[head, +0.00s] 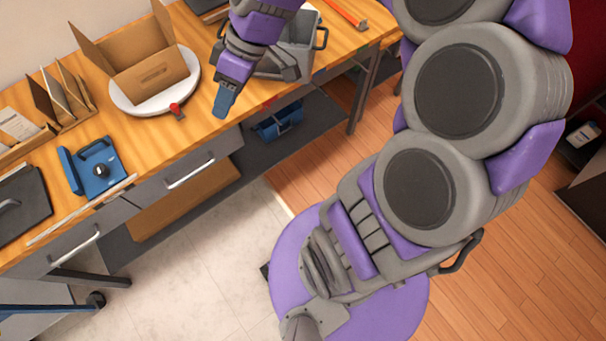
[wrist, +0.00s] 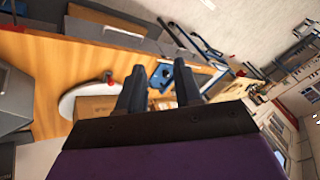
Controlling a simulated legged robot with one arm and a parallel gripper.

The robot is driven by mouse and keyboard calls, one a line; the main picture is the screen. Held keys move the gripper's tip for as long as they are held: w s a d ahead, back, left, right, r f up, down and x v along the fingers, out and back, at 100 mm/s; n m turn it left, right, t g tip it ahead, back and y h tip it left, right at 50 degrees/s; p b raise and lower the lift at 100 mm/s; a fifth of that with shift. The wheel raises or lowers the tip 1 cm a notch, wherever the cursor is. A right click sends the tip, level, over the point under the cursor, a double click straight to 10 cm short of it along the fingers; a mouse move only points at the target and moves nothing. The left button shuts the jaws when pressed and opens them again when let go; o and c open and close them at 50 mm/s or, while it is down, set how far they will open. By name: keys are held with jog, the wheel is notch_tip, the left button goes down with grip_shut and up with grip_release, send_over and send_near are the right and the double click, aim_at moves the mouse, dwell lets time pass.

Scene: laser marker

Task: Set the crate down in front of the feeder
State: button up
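A grey crate (head: 301,40) with dark handles stands on the wooden bench at the top of the head view, partly hidden behind my arm. A large grey shape at the left edge of the wrist view may be the same crate. My gripper (head: 224,104) is above the bench's front edge, left of the crate and apart from it in the picture. In the wrist view my gripper's two fingers (wrist: 159,68) stand apart with nothing held between them. I cannot tell for sure which thing is the feeder.
An open cardboard box (head: 150,75) sits on a white round turntable (head: 195,88) with a red knob. A blue device (head: 98,169) and a file rack (head: 62,98) are farther left. A blue bin (head: 278,122) is on the lower shelf. Floor in front is clear.

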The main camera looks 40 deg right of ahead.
jog(key=s+d+f+m+g+h, duration=0.1)
jog(key=s+f+m+h, duration=0.1)
jog(key=s, duration=0.8)
jog(key=s+d+f+m+g+h, duration=0.1)
jog(key=s+m+h, duration=0.3)
jog(key=s, duration=0.6)
jog(key=shift+s+d+f+m, duration=0.4)
jog(key=shift+d+m, duration=0.1)
jog(key=shift+m, duration=0.7)
jog(key=shift+w, duration=0.1)
jog(key=shift+a, duration=0.2)
